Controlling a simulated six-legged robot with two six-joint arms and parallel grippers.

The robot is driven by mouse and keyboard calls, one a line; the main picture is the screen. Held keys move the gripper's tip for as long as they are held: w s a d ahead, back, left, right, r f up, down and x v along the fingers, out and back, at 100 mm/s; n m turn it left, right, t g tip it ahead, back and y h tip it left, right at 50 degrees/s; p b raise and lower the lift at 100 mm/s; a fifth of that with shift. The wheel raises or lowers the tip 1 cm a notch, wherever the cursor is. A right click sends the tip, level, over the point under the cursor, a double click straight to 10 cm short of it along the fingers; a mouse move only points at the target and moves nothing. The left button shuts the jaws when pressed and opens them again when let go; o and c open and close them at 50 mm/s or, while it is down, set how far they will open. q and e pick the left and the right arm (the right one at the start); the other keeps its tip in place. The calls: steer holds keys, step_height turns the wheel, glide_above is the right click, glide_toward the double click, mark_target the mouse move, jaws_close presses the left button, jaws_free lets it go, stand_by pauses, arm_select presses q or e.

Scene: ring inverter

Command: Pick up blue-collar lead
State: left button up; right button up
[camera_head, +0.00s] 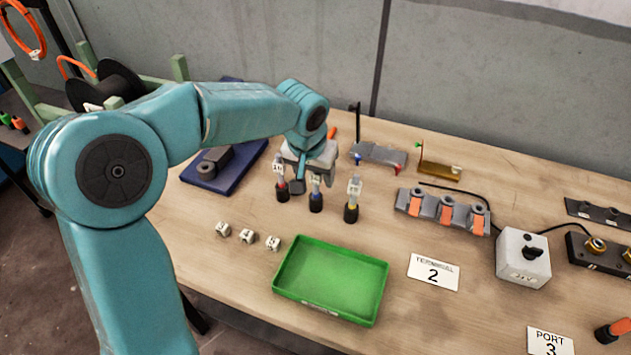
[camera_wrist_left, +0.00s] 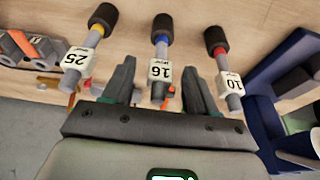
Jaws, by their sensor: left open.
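The blue-collar lead (camera_head: 316,203) stands upright on the table, with a black end, a blue collar and a white tag. It also shows in the left wrist view (camera_wrist_left: 162,24), where its tag reads 16. My left gripper (camera_head: 306,180) is at its upper part. In the left wrist view the open fingers (camera_wrist_left: 158,80) lie on either side of its tag and grey end, with gaps showing. The red-collar lead (camera_head: 282,196), tagged 10, and the yellow-collar lead (camera_head: 351,214), tagged 25, stand on either side. My right gripper is not in view.
A green tray (camera_head: 330,280) and several small white pieces (camera_head: 246,237) lie in front. A blue base with a dark block (camera_head: 213,165) is at left. A clamp strip (camera_head: 443,211) and a grey switch box (camera_head: 523,260) are at right.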

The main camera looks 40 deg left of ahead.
arm_select(q)
jaws_close()
